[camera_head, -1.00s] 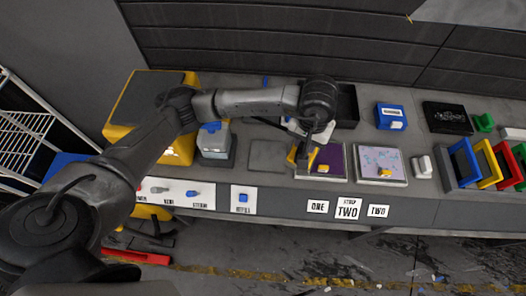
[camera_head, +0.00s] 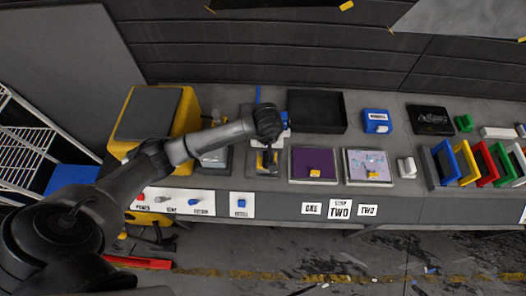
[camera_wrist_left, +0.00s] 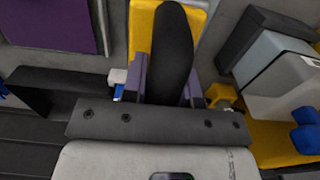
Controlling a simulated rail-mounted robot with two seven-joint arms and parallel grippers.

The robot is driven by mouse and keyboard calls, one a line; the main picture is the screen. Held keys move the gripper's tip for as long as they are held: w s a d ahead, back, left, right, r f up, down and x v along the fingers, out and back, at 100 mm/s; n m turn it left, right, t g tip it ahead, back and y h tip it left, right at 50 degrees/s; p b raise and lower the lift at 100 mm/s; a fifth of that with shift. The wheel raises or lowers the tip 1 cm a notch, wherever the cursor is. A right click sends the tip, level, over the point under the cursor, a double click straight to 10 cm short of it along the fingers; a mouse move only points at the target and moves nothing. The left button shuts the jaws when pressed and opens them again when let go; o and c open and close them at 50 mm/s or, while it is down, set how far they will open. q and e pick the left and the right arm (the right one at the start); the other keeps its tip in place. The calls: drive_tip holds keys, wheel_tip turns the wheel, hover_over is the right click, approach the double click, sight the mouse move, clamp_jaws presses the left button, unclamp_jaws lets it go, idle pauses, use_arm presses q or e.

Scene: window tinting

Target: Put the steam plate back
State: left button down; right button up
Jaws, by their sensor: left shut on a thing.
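My left gripper (camera_head: 267,147) is over the grey square pad on the bench, left of the purple plate. In the left wrist view its fingers (camera_wrist_left: 165,82) are shut on the steam plate (camera_wrist_left: 172,45), seen there as a dark rounded handle with yellow behind it. My right gripper is not in view.
The purple plate (camera_head: 312,160) and a patterned plate (camera_head: 367,162) lie to the right. A black tray (camera_head: 317,110) stands behind. A grey-topped yellow machine (camera_head: 150,112) is on the left. Coloured frames (camera_head: 466,164) stand at the right end.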

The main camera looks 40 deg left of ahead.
use_arm(q)
drive_tip(key=shift+w+a+f, duration=0.1)
drive_tip(key=shift+a+f, duration=0.15)
drive_tip(key=shift+a, duration=0.25)
drive_tip(key=shift+a+f, duration=0.25)
drive_tip(key=shift+a, duration=0.2)
wheel_tip(320, 180, down, 4)
drive_tip(key=shift+r+p, duration=0.25)
drive_tip(key=shift+p, duration=0.15)
drive_tip(key=shift+f, duration=0.3)
drive_tip(key=shift+f, duration=0.15)
drive_tip(key=c, duration=0.9)
unclamp_jaws()
